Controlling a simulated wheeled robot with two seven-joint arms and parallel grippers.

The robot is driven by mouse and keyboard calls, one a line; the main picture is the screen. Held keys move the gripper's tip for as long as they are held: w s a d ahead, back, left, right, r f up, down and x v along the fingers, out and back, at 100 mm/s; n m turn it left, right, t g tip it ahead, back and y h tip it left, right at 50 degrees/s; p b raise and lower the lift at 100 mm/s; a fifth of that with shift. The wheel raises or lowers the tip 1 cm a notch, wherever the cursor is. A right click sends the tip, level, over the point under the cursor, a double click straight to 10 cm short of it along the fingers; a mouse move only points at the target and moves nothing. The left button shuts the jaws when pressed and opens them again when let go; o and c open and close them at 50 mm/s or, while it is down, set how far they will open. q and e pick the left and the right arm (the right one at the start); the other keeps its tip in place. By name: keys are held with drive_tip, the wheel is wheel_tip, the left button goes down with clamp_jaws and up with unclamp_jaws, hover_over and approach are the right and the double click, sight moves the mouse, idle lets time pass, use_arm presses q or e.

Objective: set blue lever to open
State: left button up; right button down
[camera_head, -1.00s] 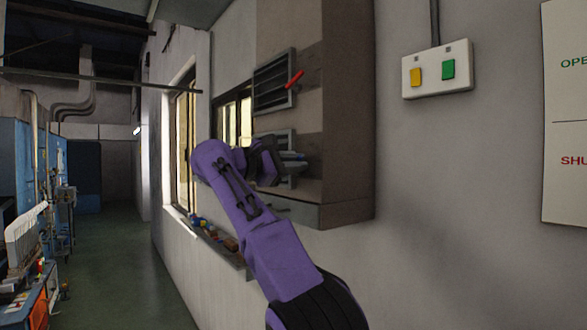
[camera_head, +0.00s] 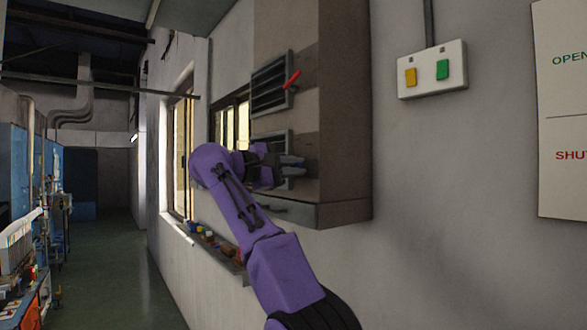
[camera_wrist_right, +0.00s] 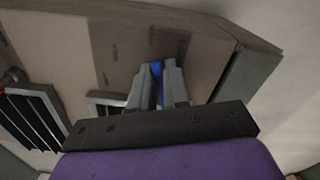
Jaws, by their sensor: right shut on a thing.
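The blue lever (camera_wrist_right: 157,69) is on the front of the wall cabinet (camera_head: 346,120), low on that face. In the right wrist view it shows as a strip of blue between my grey fingers, and most of it is hidden by them. My right gripper (camera_head: 292,165) is at the cabinet face below the red lever, shut on the blue lever. Its fingers also show in the right wrist view (camera_wrist_right: 160,90). In the head view the gripper covers the blue lever, so I cannot tell its angle. My left gripper is not in view.
A red lever (camera_head: 292,79) sits beside the upper louvred vent (camera_head: 268,85). A switch box (camera_head: 432,70) with yellow and green buttons and a sign (camera_head: 565,110) are on the wall to the right. A ledge with small items (camera_head: 215,243) lies below the window.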

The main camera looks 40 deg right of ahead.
drive_tip(key=c, duration=1.2)
unclamp_jaws()
drive_tip(key=w+a+p, duration=0.1)
drive_tip(key=a+p, duration=0.1)
drive_tip(key=a, duration=0.8)
drive_tip(key=shift+a, duration=0.25)
drive_tip(key=shift+w, duration=0.15)
